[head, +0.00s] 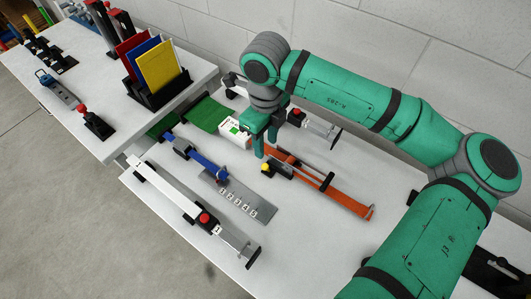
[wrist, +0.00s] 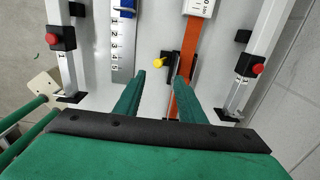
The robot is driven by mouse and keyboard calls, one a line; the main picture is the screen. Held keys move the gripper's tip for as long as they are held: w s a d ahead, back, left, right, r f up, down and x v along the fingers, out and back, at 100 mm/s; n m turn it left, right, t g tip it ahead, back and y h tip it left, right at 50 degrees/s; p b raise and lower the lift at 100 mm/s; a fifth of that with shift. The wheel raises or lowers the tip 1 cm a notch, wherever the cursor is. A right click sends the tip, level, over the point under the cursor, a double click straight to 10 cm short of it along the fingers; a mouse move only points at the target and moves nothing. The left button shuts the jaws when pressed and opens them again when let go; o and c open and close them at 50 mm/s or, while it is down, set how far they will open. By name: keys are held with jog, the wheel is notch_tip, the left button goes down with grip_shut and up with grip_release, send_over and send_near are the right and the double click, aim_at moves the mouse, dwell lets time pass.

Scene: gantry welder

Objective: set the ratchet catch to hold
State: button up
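The likely ratchet catch is a small black block with a yellow knob (head: 265,168) beside an orange strip (head: 347,203). In the wrist view the yellow knob (wrist: 158,64) points left from a black bracket, at the left edge of the orange strip (wrist: 189,45). My gripper (head: 266,148) points down beside the catch.
A numbered plate (wrist: 117,45) with a blue slider lies left of the catch. Rails with red knobs (wrist: 52,39) (wrist: 258,69) flank both sides. A white box (head: 235,132) stands at the strip's far end. A rack of coloured panels (head: 155,68) stands on the neighbouring table.

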aim_at(265, 165)
notch_tip(265, 165, down, 10)
jog(key=shift+s+a+r, duration=0.1)
jog(key=shift+s, duration=0.05)
dwell(0.3)
